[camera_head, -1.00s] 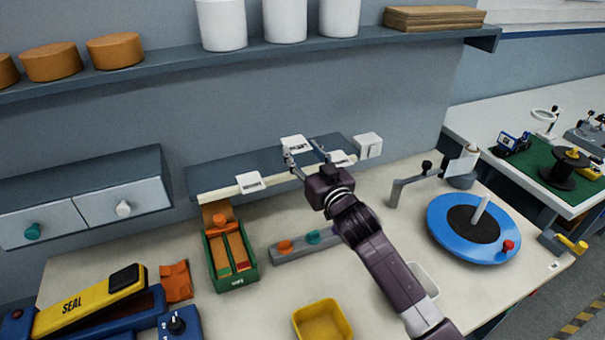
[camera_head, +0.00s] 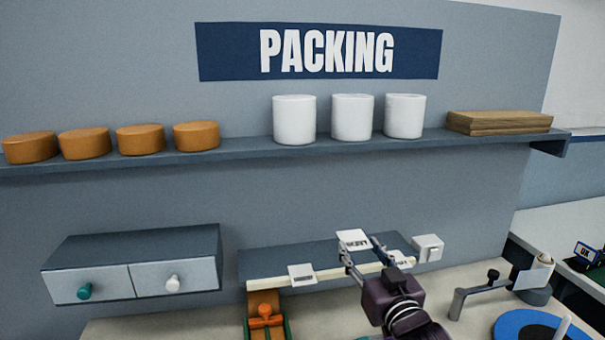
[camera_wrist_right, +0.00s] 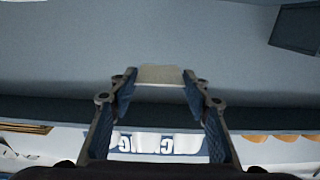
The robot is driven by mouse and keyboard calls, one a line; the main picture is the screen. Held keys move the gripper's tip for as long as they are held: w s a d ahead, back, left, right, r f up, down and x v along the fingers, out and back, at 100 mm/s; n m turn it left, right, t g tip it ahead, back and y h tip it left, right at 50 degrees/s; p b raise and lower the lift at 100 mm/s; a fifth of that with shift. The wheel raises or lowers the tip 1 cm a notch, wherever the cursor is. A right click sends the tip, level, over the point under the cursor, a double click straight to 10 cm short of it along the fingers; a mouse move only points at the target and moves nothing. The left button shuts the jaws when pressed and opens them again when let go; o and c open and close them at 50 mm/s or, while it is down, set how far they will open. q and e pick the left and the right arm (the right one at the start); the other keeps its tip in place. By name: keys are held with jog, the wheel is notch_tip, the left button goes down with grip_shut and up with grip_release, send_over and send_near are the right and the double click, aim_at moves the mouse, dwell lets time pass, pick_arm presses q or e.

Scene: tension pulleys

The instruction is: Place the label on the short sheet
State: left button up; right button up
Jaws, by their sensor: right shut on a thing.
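My right gripper (camera_head: 361,256) is shut on a small white label (camera_head: 353,240) with dark print, held at its fingertips above the slate-blue ledge (camera_head: 290,255). In the right wrist view the label (camera_wrist_right: 160,74) is a pale card spanning the gap between the fingertips of my right gripper (camera_wrist_right: 160,80). Another white label (camera_head: 302,274) sits on the ledge's front edge, and one more (camera_head: 401,259) is partly hidden behind the gripper. I cannot make out which thing is the short sheet. My left gripper is not in view.
A white box-like piece (camera_head: 428,248) is at the ledge's right end. A drawer unit (camera_head: 135,268) is at the left. An upper shelf (camera_head: 240,151) carries orange discs, white rolls and brown boards. A roll holder (camera_head: 535,280) stands at the right.

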jog(key=s+d+f+h, duration=0.1)
jog(key=s+f, duration=0.3)
jog(key=s, duration=0.5)
jog(key=s+d+f+m+h, duration=0.1)
jog(key=s+f, duration=0.3)
jog(key=s, duration=0.6)
jog(key=s+d+f+m+h+b, duration=0.1)
jog(key=s+d+f, duration=0.2)
jog(key=s, duration=0.7)
jog(key=shift+d+f, duration=0.15)
jog(key=shift+f, duration=0.75)
jog(key=shift+w, duration=0.1)
jog(key=w+a+r+n+g+y, duration=0.2)
jog(key=w+a+n+g+y, duration=0.2)
jog(key=a+n+y, duration=0.2)
jog(key=w+a+r+n+g+y, duration=0.3)
jog(key=w+a+n+g+y, duration=0.1)
jog(key=a+y, duration=0.5)
jog(key=shift+a+n+g+y, duration=0.3)
jog(key=shift+a+n+g, duration=0.4)
jog(key=shift+a+n, duration=0.4)
